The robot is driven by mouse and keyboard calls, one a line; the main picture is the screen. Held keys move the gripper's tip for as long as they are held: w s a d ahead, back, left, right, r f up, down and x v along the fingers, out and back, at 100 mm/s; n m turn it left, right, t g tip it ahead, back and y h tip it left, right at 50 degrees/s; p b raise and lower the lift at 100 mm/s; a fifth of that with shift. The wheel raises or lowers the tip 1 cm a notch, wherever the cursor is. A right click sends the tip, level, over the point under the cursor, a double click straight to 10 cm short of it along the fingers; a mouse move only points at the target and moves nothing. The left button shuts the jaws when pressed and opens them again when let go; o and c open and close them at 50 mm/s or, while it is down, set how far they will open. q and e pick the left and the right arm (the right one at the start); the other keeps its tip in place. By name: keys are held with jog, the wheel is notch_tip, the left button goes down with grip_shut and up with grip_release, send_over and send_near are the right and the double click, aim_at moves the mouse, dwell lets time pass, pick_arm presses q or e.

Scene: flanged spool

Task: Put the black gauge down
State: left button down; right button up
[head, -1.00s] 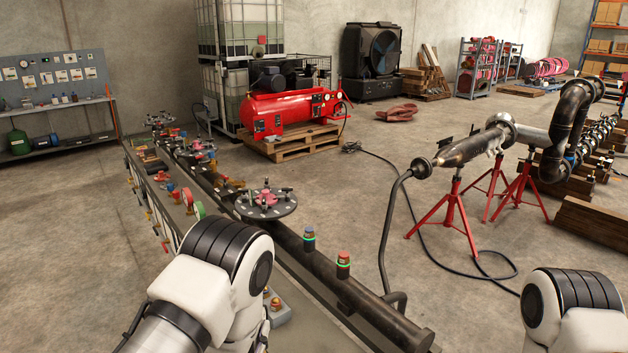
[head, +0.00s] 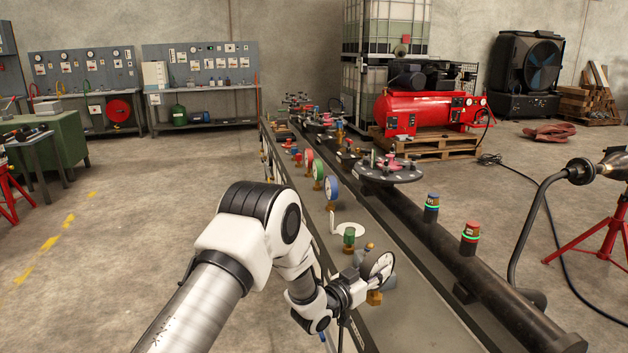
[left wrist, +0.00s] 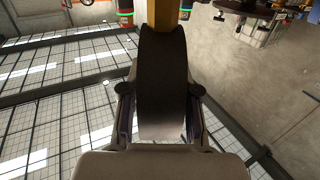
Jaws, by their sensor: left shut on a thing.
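The black gauge (head: 379,266) has a white dial, a dark rim and a brass stem, which points down in the head view. My left gripper (head: 354,285) is shut on it, over the long grey bench. I cannot tell whether the stem touches the bench top. In the left wrist view the gauge's dark body (left wrist: 163,85) sits between the two fingers of my left gripper (left wrist: 161,110), with the brass stem at the top edge. My right gripper is not in view.
Blue (head: 332,187), green (head: 318,169) and red (head: 309,162) gauges stand in a row farther along the bench. A white round holder (head: 351,229) and a green-topped fitting (head: 349,238) are just beyond my gripper. A dark pipe (head: 490,268) runs along the right.

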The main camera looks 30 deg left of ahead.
pick_arm(q)
jog(key=w+a+h+b, duration=0.1)
jog(key=w+a+b, duration=0.15)
jog(key=a, duration=0.25)
jog(key=s+d+f, duration=0.2)
jog(key=s+d, duration=0.1)
jog(key=d, duration=0.4)
jog(key=s+d+f+p, duration=0.1)
jog(key=s+d+f, duration=0.2)
jog(key=d, duration=0.4)
jog(key=shift+d+m+g, duration=0.3)
jog(key=shift+d+m, duration=0.05)
jog(key=shift+m, duration=0.05)
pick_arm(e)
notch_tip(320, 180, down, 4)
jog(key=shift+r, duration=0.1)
pick_arm(q)
jog(key=shift+f, duration=0.2)
jog(key=c, duration=0.8)
grip_release()
jog(key=shift+c, duration=0.2)
